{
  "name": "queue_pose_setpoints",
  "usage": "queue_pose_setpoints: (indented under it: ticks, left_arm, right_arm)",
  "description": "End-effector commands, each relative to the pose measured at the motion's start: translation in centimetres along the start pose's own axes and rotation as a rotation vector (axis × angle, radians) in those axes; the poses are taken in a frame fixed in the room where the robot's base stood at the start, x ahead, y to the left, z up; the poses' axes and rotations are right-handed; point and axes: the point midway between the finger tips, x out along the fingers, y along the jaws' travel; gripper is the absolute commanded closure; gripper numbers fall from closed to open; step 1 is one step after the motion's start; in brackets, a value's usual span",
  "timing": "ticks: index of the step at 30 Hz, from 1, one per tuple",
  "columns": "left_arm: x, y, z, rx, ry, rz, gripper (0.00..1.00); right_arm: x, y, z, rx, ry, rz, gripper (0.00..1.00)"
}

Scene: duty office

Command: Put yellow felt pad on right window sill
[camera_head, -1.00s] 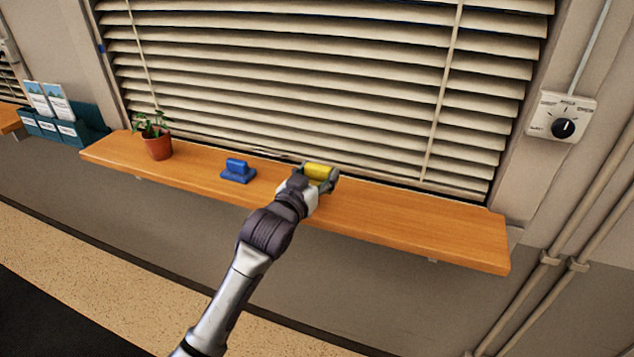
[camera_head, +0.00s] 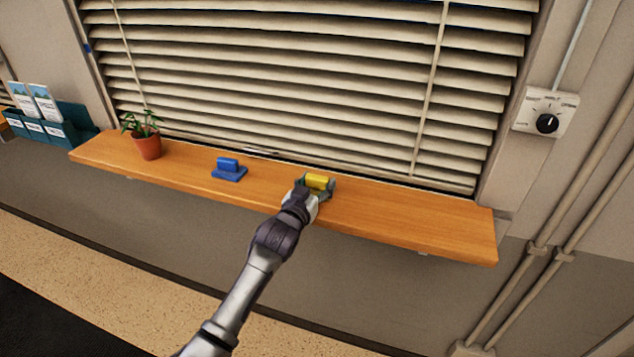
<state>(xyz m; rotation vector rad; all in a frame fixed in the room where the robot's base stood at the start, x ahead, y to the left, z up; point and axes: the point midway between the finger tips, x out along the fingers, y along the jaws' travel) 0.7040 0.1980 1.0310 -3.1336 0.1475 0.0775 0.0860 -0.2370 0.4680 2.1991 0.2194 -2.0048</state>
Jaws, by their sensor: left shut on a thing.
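The yellow felt pad (camera_head: 319,181) is between the fingers of my left gripper (camera_head: 318,186), which is shut on it. The gripper and pad are over the middle of the wooden window sill (camera_head: 410,217), near its surface. I cannot tell whether the pad touches the sill. The gripper hides part of the pad's near side. My right gripper is not in view.
A blue block-like object with a handle (camera_head: 228,169) sits on the sill left of my gripper. A potted plant (camera_head: 147,146) stands further left. The sill's right part is clear. Blinds (camera_head: 300,90) hang behind. A dial box (camera_head: 546,113) and pipes are at right.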

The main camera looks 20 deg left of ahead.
Motion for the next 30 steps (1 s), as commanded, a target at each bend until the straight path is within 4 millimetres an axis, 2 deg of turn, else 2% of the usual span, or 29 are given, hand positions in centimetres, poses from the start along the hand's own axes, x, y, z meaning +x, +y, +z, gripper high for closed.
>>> queue_pose_setpoints:
  ticks: [1,2,6,17,19,23,30]
  left_arm:
    - [0.0,0.0,0.3,0.0,0.0,0.0,0.74]
    - [0.0,0.0,0.2,0.0,0.0,0.0,0.34]
    - [0.0,0.0,0.2,0.0,-0.001,0.0,0.14]
    - [0.0,0.0,-0.3,0.0,0.0,0.0,0.14]
    - [-0.7,0.0,0.0,0.0,0.0,0.0,0.14]
    - [-2.9,0.0,0.1,0.0,0.0,0.0,0.14]
    - [-8.2,0.0,0.2,0.001,-0.001,0.0,0.14]
  right_arm:
    - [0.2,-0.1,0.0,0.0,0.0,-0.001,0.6]
    - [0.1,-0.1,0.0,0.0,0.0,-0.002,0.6]
    - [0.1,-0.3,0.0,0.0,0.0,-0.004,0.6]
    - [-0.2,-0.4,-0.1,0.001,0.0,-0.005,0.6]
    - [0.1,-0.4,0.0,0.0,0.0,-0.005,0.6]
    - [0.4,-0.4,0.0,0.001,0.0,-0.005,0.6]
    - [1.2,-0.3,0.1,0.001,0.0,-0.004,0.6]
